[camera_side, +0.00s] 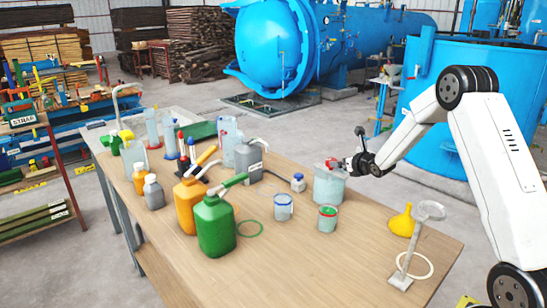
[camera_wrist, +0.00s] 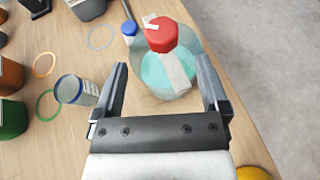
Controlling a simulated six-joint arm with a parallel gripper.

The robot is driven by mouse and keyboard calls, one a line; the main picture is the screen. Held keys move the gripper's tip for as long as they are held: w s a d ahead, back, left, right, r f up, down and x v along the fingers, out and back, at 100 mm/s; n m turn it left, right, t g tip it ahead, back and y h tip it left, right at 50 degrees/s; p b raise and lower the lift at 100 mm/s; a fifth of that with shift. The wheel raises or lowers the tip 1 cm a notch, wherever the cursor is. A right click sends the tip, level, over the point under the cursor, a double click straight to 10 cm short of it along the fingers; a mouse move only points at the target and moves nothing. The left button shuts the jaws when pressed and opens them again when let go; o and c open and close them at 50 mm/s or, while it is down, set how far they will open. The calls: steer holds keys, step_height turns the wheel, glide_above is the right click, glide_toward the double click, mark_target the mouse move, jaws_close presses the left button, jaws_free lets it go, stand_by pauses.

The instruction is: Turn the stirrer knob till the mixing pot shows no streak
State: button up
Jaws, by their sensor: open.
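The mixing pot (camera_side: 328,187) is a clear, round vessel standing on the table at the right of the middle. In the wrist view the pot (camera_wrist: 152,78) holds teal contents. A pale strip (camera_wrist: 176,74) runs across it; I cannot tell whether it is a streak, a label or part of the stirrer. The red stirrer knob (camera_wrist: 161,36) with a white pointer sits over the pot; it also shows small in the side view (camera_side: 331,162). My gripper (camera_wrist: 162,66) is open and empty, its fingers either side of the pot's near part. The knob lies beyond the fingertips, apparently untouched.
A yellow funnel (camera_side: 401,222) and a stand (camera_side: 408,255) are at the right. Green (camera_side: 215,226) and orange (camera_side: 188,203) jugs stand left. The front table is clear.

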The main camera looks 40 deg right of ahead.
mark_target(332, 159)
steer(key=w+r+m+g+h, duration=0.1)
steer(key=m+g, duration=0.1)
steer(key=w+a+r+m+g+h, duration=0.1)
steer(key=m+g, duration=0.1)
steer(key=g, duration=0.1)
steer(key=w+a+r+m+g+h, duration=0.1)
steer(key=m+g, duration=0.1)
steer(key=m, duration=0.1)
steer(key=shift+w+a, duration=0.1)
steer(key=shift+w, duration=0.15)
steer(key=shift+f, duration=0.1)
stand_by(0.4)
steer(key=shift+x, duration=3.8)
steer(key=shift+s, duration=0.1)
jaws_close()
